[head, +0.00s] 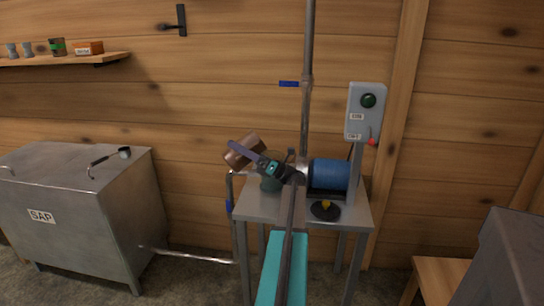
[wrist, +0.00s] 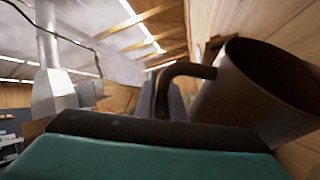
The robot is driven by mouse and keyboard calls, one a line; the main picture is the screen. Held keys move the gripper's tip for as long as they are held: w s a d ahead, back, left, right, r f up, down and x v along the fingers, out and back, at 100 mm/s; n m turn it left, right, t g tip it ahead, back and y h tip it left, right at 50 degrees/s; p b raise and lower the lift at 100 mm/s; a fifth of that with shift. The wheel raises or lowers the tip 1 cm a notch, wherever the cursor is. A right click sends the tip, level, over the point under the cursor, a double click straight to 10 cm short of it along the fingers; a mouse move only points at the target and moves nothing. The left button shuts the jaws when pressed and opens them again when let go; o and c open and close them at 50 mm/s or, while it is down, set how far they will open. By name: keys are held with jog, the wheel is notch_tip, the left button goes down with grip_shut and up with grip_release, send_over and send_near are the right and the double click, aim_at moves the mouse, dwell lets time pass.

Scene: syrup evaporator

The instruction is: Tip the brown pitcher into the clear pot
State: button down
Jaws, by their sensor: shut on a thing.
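The brown pitcher (head: 240,155) is held tilted, above the left side of the small metal table. In the wrist view the pitcher (wrist: 262,92) shows at the right with its dark open mouth and its curved handle on the left side. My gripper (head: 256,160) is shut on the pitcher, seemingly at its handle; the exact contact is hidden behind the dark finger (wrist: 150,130). I cannot make out a clear pot for certain. A dark greenish rounded thing (head: 270,184) stands on the table just below my gripper, partly hidden. I cannot see whether anything is pouring.
A grey control box (head: 366,112) and vertical pipe (head: 307,60) stand behind. A SAP tank (head: 75,205) is at left, a grey block (head: 510,262) at right.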

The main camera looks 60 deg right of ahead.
aim_at(238, 158)
jog(key=shift+a+f, duration=0.1)
jog(key=shift+w+f, duration=0.1)
jog(key=shift+w+a+f+n+g+h+p, duration=0.2)
jog(key=shift+f+g+h+p, duration=0.15)
jog(key=shift+f+g+p, duration=0.2)
jog(key=shift+w+a+f+n+g+h+p, duration=0.25)
jog(key=shift+f+g+p, duration=0.2)
jog(key=shift+p, duration=0.25)
jog(key=shift+w+a+f+n+g+h+p, duration=0.15)
jog(key=shift+f+g+h+p, duration=0.3)
jog(key=shift+g+p, duration=0.15)
notch_tip(238, 158, down, 13)
jog(key=w+a+n+g+h+p, duration=0.1)
jog(key=g+h+p, duration=0.1)
jog(key=g+h, duration=0.3)
jog(key=shift+w+a+n+g+p, duration=0.3)
jog(key=shift+w+a, duration=0.05)
jog(key=shift+a, duration=0.05)
